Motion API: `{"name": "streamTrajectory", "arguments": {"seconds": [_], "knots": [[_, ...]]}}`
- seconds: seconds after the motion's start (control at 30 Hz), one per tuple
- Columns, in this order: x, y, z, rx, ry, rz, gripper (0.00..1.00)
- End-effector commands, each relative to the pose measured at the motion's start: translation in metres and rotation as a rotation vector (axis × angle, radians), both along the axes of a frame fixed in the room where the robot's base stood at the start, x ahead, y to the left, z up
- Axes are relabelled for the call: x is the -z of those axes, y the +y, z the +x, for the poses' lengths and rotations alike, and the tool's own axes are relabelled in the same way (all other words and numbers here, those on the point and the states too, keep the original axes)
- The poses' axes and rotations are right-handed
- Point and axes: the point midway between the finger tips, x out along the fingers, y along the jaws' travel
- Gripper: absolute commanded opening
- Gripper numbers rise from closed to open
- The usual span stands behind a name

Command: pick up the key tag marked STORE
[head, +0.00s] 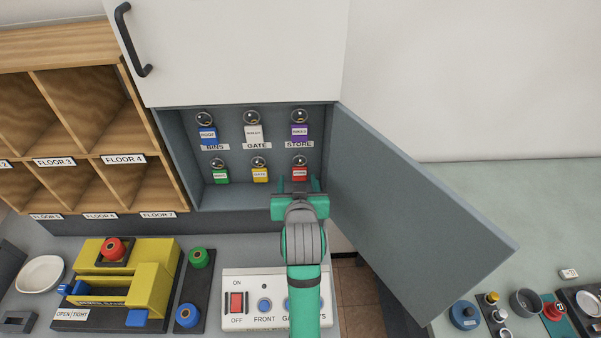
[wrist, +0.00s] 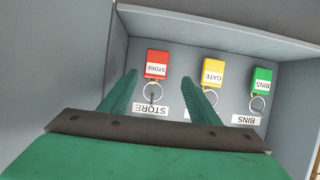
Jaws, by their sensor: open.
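The red key tag (head: 299,174) hangs by a ring on a hook at the right of the lower row in the open grey key cabinet. In the wrist view, the red tag (wrist: 157,70) reads STORE upside down. My gripper (head: 298,184) is open just in front of and below it. In the wrist view my gripper's two green fingers (wrist: 159,82) stand apart, with the tag's ring between them and the tag beyond the tips. I cannot tell the remaining depth. Nothing is held.
A yellow tag (head: 260,175) marked GATE and a green tag (head: 221,176) marked BINS hang to the left. Blue, white and purple (head: 300,132) tags hang above. The cabinet's open door (head: 410,210) stands close on the right. A switch panel (head: 262,285) lies below.

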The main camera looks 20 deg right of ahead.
Motion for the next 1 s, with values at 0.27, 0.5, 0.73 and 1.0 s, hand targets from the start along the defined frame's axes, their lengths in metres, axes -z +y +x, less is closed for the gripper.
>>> {"name": "streamTrajectory", "arguments": {"seconds": [0.27, 0.5, 0.73, 1.0], "knots": [[0.012, -0.012, 0.018, 0.003, 0.002, 0.0, 0.56], [0.024, -0.022, 0.042, 0.003, 0.001, 0.0, 0.56], [0.026, -0.024, 0.045, 0.004, -0.001, 0.0, 0.56], [0.026, -0.022, 0.046, 0.001, 0.0, 0.0, 0.12]]}}
